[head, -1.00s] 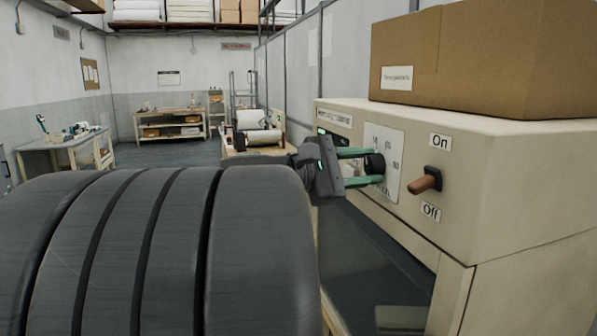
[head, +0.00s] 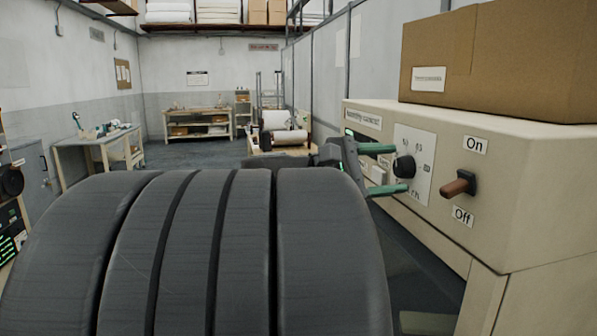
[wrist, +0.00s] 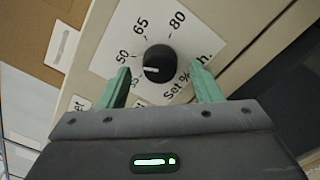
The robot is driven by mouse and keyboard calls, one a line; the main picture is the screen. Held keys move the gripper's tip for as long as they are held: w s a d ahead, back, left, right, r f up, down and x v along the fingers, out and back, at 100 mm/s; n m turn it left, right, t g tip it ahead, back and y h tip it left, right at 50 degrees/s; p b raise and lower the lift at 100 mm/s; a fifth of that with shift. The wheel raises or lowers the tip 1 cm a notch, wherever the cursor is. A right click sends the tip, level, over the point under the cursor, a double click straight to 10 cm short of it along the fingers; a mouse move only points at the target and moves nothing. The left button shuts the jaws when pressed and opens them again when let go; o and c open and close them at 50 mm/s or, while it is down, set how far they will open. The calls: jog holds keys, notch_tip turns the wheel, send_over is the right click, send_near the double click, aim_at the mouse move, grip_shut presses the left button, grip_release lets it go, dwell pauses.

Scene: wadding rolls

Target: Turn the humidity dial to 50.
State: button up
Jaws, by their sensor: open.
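The humidity dial (head: 404,167) is a black round knob on a white scale plate (head: 424,160) on the front of the beige cabinet. In the wrist view the dial (wrist: 159,62) has a white pointer mark aimed left, seemingly between the lowest number, partly hidden and looking like 35, and 50; 65 and 80 lie further round. My gripper (head: 390,168) is open, its green fingers spread wide above and below the dial in the head view. In the wrist view my gripper (wrist: 162,84) has a fingertip on either side of the knob, with visible gaps, not touching it.
A brown-handled switch (head: 458,186) between On and Off labels sits right of the dial. A cardboard box (head: 500,60) rests on the cabinet (head: 540,190). A workbench with white rolls (head: 285,138) stands behind my gripper. The floor at the back left is open.

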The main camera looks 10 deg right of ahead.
jog(key=s+a, duration=0.1)
jog(key=a, duration=1.1)
jog(key=shift+a+b, duration=0.25)
jog(key=shift+b, duration=0.2)
jog(key=shift+d, duration=0.1)
jog(key=shift+w+d+p, duration=0.2)
jog(key=shift+d, duration=2.05)
jog(key=shift+w+d+p, duration=0.15)
jog(key=shift+d+p, duration=0.05)
jog(key=shift+d, duration=2.1)
jog(key=shift+w+d+p, duration=0.2)
jog(key=shift+d, duration=2.05)
jog(key=shift+a, duration=0.1)
